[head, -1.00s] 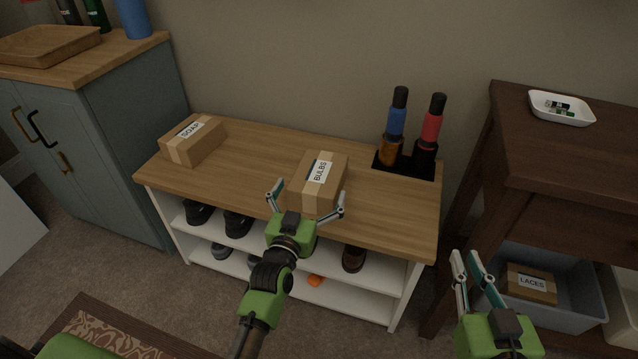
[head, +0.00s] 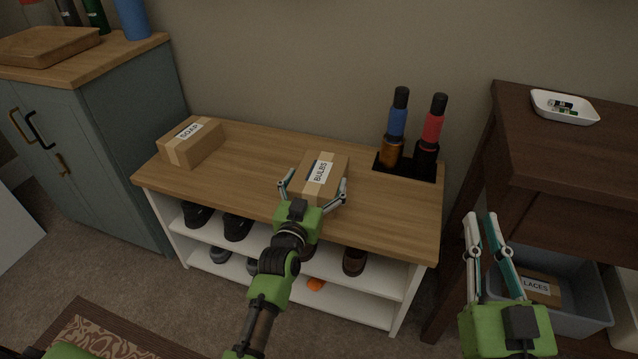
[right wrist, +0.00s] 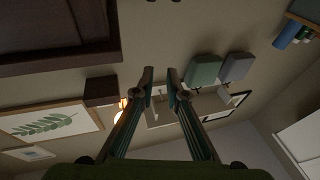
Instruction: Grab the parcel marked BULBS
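The BULBS parcel (head: 322,168) is a small brown cardboard box with a white label, on the wooden top of the white shoe bench (head: 262,150). My left gripper (head: 313,190) is at its near side, with one finger by the parcel's left side and the other by its right side. The fingers are apart; I cannot tell whether they touch the cardboard. My right gripper (head: 482,218) is raised in front of the dark table, away from the parcel. In the right wrist view its fingertips (right wrist: 160,74) stand a little apart with nothing between them.
The SOAP parcel (head: 191,142) sits at the bench's left end. Two bottles, blue (head: 396,125) and red (head: 430,135), stand in a black holder at the right end. The LACES parcel (head: 535,287) lies in a grey bin (head: 588,310) under the dark table (head: 560,160).

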